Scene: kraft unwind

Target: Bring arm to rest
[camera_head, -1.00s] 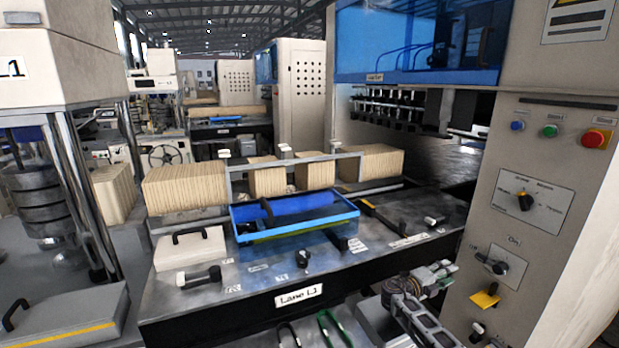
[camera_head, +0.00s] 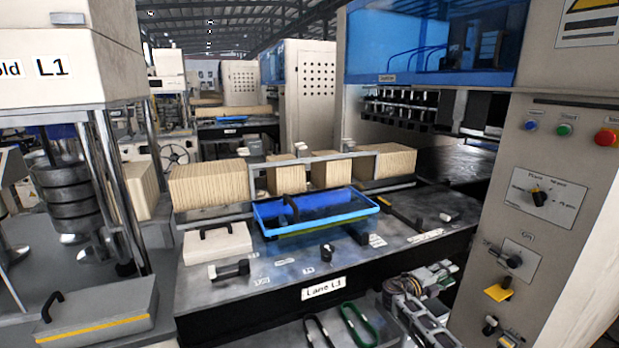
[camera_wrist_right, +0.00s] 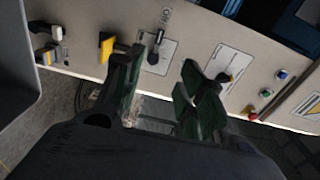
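My right gripper (camera_head: 440,272) shows low in the head view, in front of the cream control panel (camera_head: 520,225) and to the right of the Lane L1 bench (camera_head: 225,285). In the right wrist view its two dark green fingers (camera_wrist_right: 160,82) stand apart with nothing between them. Behind them are the panel's yellow tab (camera_wrist_right: 106,47) and a black lever (camera_wrist_right: 156,45); the gripper appears clear of both. My left gripper is not in view.
A blue-rimmed tray (camera_head: 268,228) and a cream block with a black handle (camera_head: 217,243) sit on the bench. Black and green loops (camera_head: 358,325) lie below its front. A press with steel columns (camera_head: 122,190) stands at left. Red button (camera_head: 606,138) at far right.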

